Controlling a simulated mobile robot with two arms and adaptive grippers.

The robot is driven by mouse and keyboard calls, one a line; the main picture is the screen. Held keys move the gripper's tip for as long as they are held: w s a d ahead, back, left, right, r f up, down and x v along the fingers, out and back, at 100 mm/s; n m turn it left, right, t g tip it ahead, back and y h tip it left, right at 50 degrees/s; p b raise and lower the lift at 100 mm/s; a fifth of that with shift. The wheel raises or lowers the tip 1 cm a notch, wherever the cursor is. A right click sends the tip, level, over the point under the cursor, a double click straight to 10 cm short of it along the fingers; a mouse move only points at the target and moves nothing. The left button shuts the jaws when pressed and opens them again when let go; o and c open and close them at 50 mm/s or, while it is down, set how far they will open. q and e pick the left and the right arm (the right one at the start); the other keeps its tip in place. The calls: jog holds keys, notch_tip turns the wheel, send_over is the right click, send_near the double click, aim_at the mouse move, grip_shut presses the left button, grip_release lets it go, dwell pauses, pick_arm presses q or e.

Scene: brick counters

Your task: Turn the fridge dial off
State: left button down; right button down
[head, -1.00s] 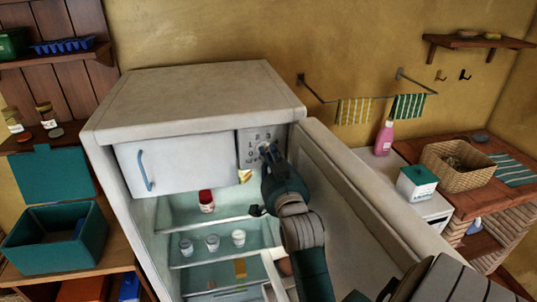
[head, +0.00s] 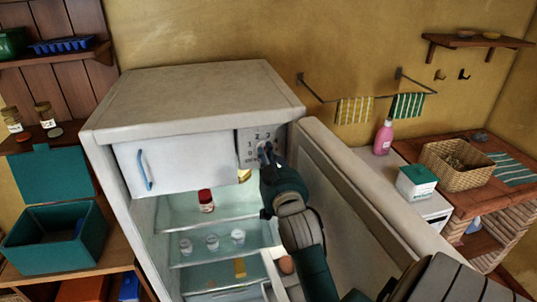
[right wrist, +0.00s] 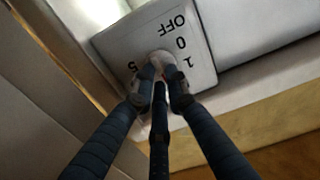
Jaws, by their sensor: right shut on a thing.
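The fridge (head: 195,98) stands with its main door (head: 360,195) swung open to the right. The dial panel (head: 258,134) is at the upper right inside the fridge, beside the freezer flap. My right gripper (head: 267,152) reaches up to it, its fingers closed around the dial. In the right wrist view the pale dial (right wrist: 160,57) shows between the fingertips (right wrist: 163,72), on a panel (right wrist: 205,60) marked OFF, 0, 1 and 5. The fingers hide most of the dial, so I cannot tell where it points. My left gripper is not in view.
The closed freezer flap (head: 178,164) has a blue handle. Jars and cups stand on the fridge shelves below. A teal cooler box (head: 55,240) is at the left. A wicker basket (head: 455,162) and pink bottle (head: 383,138) stand at the right.

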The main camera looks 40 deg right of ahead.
jog(key=shift+n, duration=1)
jog(key=c, duration=1.7)
grip_release()
jog(key=shift+w, duration=0.1)
jog(key=shift+c, duration=0.2)
jog(key=shift+w+d+f, duration=0.1)
jog(key=shift+w, duration=0.1)
jog(key=v, duration=0.7)
jog(key=shift+s, duration=0.25)
